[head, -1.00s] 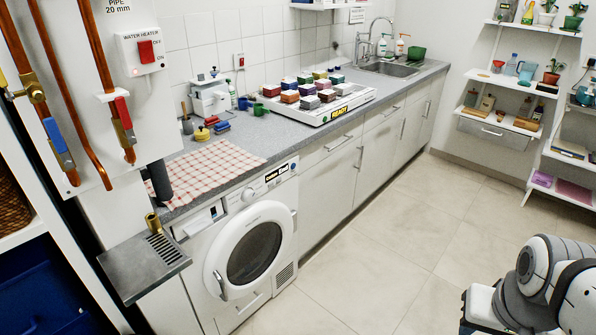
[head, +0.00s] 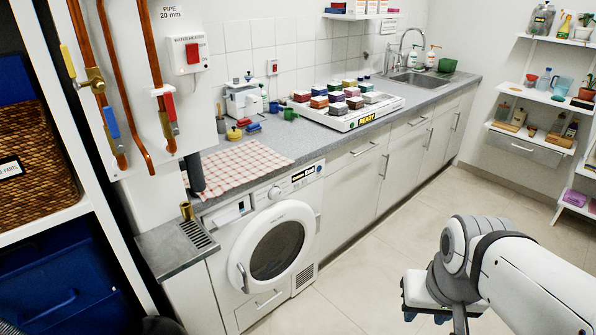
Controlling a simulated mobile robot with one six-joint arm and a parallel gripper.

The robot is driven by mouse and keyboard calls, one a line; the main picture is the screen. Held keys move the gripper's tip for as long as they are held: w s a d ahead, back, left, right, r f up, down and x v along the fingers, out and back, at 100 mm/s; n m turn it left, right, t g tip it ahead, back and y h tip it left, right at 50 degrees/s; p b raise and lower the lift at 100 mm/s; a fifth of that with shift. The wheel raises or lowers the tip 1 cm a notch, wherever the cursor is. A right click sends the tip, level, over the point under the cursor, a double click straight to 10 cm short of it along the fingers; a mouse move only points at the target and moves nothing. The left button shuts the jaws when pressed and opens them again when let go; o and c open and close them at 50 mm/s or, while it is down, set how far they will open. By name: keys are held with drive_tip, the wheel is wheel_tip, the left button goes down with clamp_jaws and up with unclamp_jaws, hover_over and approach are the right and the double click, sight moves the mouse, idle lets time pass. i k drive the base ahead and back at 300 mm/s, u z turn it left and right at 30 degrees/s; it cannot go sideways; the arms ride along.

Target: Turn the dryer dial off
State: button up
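The white dryer (head: 268,250) stands under the grey counter, its round door shut. Its dial (head: 275,193) is a small pale knob on the top front panel, left of a dark label strip (head: 304,176). The dial's setting is too small to read.
A metal drain shelf (head: 165,250) juts out left of the dryer, below pipes with valves. A checked cloth (head: 240,165) and a tray of coloured blocks (head: 345,120) lie on the counter (head: 300,140). The tiled floor (head: 365,275) before the dryer is clear.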

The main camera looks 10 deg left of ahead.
sight(276, 194)
drive_tip(key=i, duration=1)
drive_tip(key=u, duration=0.05)
